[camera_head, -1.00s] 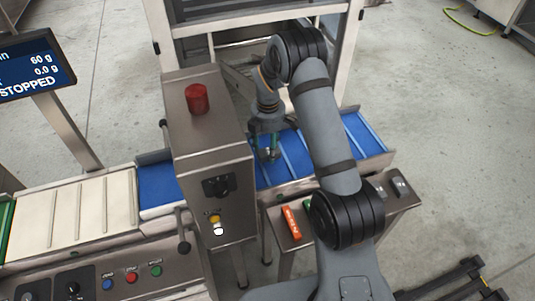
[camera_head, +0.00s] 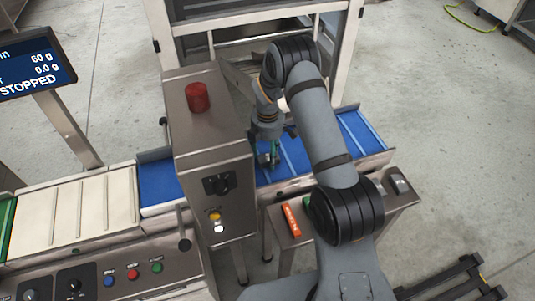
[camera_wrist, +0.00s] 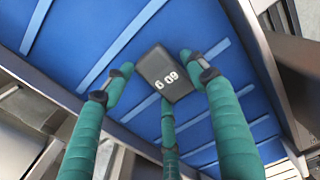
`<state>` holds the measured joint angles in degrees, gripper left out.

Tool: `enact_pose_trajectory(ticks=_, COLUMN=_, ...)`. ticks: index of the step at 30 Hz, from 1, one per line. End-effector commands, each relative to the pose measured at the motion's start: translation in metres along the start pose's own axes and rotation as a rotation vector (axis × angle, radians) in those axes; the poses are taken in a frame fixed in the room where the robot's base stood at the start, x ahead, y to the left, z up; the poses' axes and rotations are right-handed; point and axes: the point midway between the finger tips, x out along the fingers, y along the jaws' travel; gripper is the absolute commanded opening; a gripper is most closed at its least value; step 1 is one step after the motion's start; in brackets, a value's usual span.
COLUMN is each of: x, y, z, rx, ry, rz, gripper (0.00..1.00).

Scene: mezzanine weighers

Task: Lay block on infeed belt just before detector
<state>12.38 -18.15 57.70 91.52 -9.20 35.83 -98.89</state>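The block (camera_wrist: 160,72) is small and dark, with a pale "60 g" label. In the wrist view it lies flat over the blue infeed belt (camera_wrist: 75,30), between my three green fingers. My gripper (camera_wrist: 160,75) looks open around it, with narrow gaps beside the left and right fingertips. The third fingertip is close to the block's near edge; contact is unclear. In the head view my gripper (camera_head: 268,164) is low over the belt (camera_head: 353,132), just right of the grey detector housing (camera_head: 212,130). The block cannot be made out there.
A red beacon (camera_head: 197,97) tops the housing. A white slatted belt (camera_head: 75,212) is on its left. An orange object (camera_head: 291,220) lies on the metal shelf in front of the belt. A screen (camera_head: 35,66) reads STOPPED. A frame stands behind.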

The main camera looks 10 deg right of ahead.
Motion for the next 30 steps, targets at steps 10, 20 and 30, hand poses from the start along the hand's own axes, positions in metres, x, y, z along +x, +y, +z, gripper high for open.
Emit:
enact_pose_trajectory(ticks=10, x=0.0, y=0.0, z=0.0, rx=0.0, ry=0.0, rz=0.0, gripper=0.65)
enact_pose_trajectory(ticks=20, x=-0.038, y=0.002, z=0.0, rx=0.0, ry=0.0, rz=0.006, gripper=0.65)
enact_pose_trajectory(ticks=30, x=-0.106, y=0.001, z=0.0, rx=0.0, ry=0.0, rz=0.004, gripper=0.65)
